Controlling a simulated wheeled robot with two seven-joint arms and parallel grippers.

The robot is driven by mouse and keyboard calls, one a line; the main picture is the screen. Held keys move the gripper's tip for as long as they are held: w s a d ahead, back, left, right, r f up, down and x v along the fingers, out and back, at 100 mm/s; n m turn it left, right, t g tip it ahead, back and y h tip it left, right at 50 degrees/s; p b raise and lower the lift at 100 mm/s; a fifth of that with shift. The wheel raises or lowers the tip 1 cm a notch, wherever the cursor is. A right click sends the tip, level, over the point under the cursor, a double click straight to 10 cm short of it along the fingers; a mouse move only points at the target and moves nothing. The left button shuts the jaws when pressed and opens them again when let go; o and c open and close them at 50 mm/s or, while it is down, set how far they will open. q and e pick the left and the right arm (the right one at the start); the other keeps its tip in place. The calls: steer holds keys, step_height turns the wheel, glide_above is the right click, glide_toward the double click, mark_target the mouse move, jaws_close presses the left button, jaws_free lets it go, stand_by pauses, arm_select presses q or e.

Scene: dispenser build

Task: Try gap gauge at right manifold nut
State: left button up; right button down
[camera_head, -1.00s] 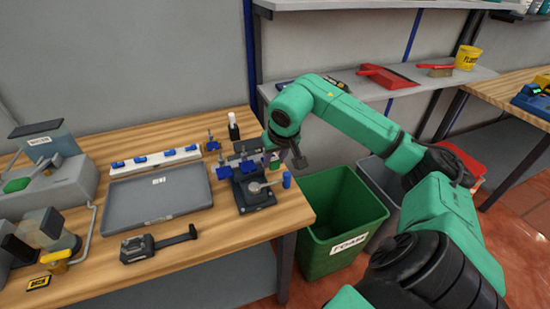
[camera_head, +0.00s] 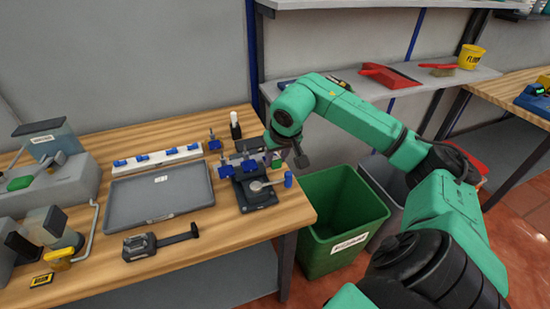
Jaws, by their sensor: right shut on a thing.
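My right gripper (camera_head: 272,154) is over the right back of the dark fixture (camera_head: 256,195), near the table's right edge. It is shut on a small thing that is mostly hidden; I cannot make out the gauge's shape. The manifold with its blue nuts (camera_head: 226,170) sits on the fixture. The right nut is partly hidden by the gripper, and I cannot tell whether the gauge touches it. My left gripper is not in view.
A grey tray (camera_head: 150,215) lies left of the fixture, with a white rack (camera_head: 155,160) of blue parts behind. A black tool (camera_head: 150,245) lies in front. A small blue cylinder (camera_head: 288,179) stands right of the fixture. A green bin (camera_head: 340,215) is beside the table.

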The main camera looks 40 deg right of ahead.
steer(key=shift+s+a, duration=0.15)
steer(key=shift+s, duration=0.3)
step_height(320, 180, up, 5)
steer(key=p, duration=0.4)
